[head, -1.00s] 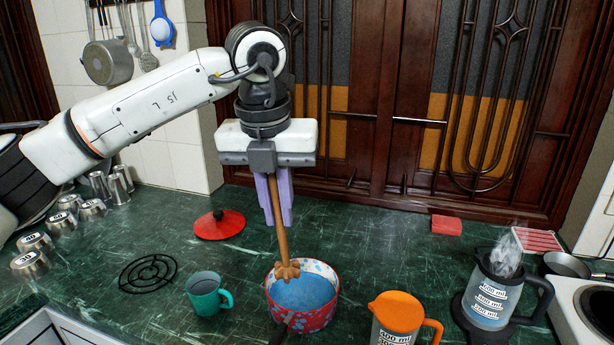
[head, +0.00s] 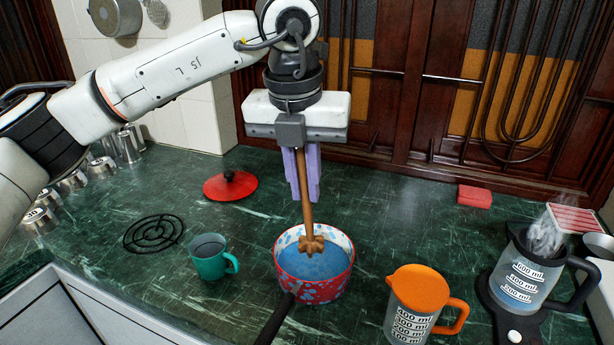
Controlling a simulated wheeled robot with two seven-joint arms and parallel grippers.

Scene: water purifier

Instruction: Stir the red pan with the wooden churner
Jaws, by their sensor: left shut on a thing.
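The red pan (head: 318,289) with a white patterned inside stands on the green counter and holds blue liquid (head: 322,264). Its dark handle (head: 277,320) points toward the front. My left gripper (head: 303,178), with purple fingers, points down above the pan and is shut on the wooden churner (head: 306,200). The churner hangs nearly upright, its star-shaped head (head: 311,245) inside the pan's rim, at the liquid's surface or just above it; I cannot tell which. My right gripper is out of view.
A teal mug (head: 209,257) and a black trivet (head: 154,233) are left of the pan, and a red lid (head: 230,185) lies behind. An orange-topped jug (head: 418,303) and a steaming kettle (head: 525,280) stand right. A red block (head: 474,197) lies at the back.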

